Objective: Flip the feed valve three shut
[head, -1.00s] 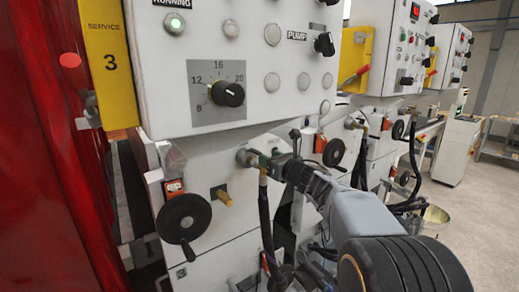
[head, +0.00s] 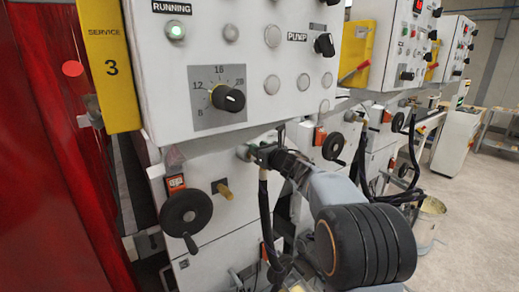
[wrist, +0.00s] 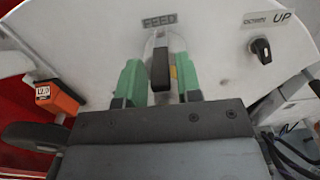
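In the wrist view the feed valve's black lever (wrist: 161,72) points down from a pale round fitting under the label FEED (wrist: 172,21). My gripper (wrist: 158,80) has its two green fingers on either side of the lever, with gaps between them and it. In the head view my gripper (head: 262,154) is at the front of the white machine, beside a round fitting (head: 243,152); the lever itself cannot be made out there.
A dark handwheel (head: 185,213) and a brass-coloured knob (head: 223,190) stand out left of my gripper. A numbered dial (head: 228,98) is above. A black switch (wrist: 261,49) labelled DOWN and UP is right of the lever. Black hoses (head: 267,225) hang below. Similar machines stand rightward.

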